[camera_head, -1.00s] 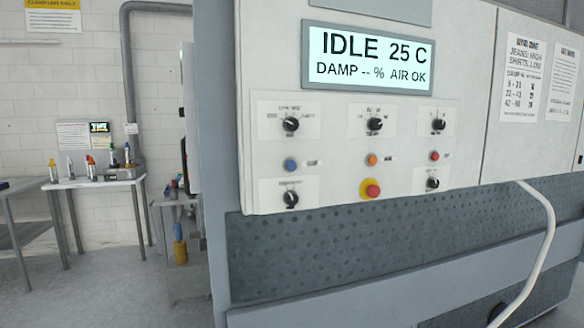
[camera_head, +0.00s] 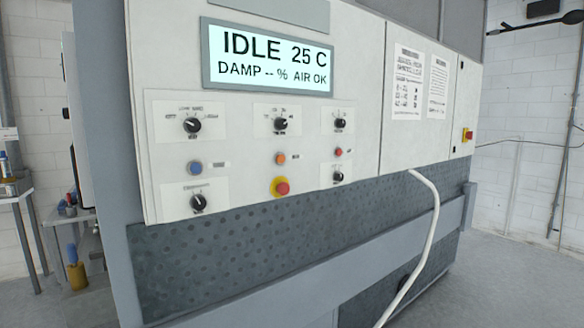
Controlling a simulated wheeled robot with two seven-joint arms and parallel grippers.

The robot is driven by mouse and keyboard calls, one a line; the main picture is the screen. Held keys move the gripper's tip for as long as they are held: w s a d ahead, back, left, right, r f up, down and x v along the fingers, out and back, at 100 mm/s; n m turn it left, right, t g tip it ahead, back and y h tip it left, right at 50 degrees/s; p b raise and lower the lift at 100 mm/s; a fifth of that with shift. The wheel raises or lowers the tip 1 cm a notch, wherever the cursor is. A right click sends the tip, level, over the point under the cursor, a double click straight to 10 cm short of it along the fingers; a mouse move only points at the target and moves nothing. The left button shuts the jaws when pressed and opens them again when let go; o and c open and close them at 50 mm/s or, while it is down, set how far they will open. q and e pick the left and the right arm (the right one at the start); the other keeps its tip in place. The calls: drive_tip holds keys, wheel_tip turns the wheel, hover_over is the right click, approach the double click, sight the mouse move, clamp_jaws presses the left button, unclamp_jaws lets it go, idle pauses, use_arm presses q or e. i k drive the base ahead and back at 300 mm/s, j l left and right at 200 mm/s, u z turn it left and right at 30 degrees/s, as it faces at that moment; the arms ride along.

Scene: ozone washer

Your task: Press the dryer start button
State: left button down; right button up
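The dryer's front panel (camera_head: 240,178) fills the middle of the head view. Its display (camera_head: 268,58) reads IDLE, 25 C, DAMP -- %, AIR OK. A blue button (camera_head: 195,168), an orange button (camera_head: 280,159) and a small red button (camera_head: 338,152) sit in a row between black knobs. Their labels are too small to read, so I cannot tell which is the start button. A red mushroom button (camera_head: 281,187) on a yellow base sits below the orange one. Neither of my grippers shows in the view.
A white hose (camera_head: 424,240) hangs down the machine's front at the right. A red and yellow switch (camera_head: 466,135) is on the far right end. Small tables (camera_head: 15,194) with bottles stand at the left. The floor at the right (camera_head: 520,275) is clear.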

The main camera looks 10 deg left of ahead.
sight(195, 168)
drive_tip(key=j+z, duration=0.1)
drive_tip(key=z, duration=0.85)
drive_tip(key=k+j, duration=0.45)
drive_tip(key=k, duration=0.1)
